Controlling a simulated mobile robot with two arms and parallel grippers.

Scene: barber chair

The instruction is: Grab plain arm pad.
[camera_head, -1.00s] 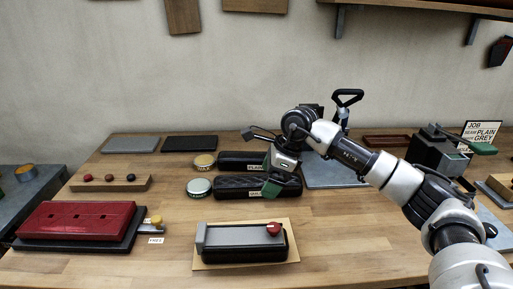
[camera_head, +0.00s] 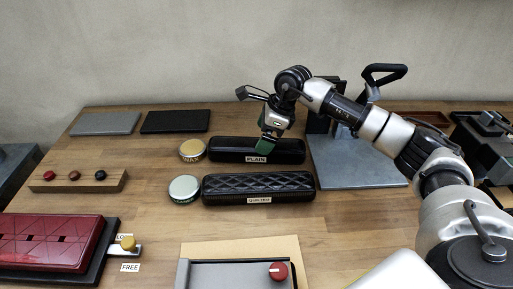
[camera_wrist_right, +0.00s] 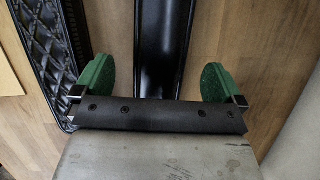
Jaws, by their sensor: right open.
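The plain arm pad (camera_head: 228,148) is a smooth black padded bar with a PLAIN label, lying at the back of the wooden table. My right gripper (camera_head: 265,144) points down over its middle and hides part of it. In the right wrist view the gripper (camera_wrist_right: 157,80) is open, with its green fingertips on either side of the plain pad (camera_wrist_right: 163,45) and visible gaps to both. The quilted arm pad (camera_head: 258,187), with a diamond pattern, lies just in front; it also shows at the left of the wrist view (camera_wrist_right: 48,45). My left gripper is out of view.
A grey plate with a black-handled stand (camera_head: 350,165) is to the right. A grey clamp with a red knob (camera_head: 278,272) is in front.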

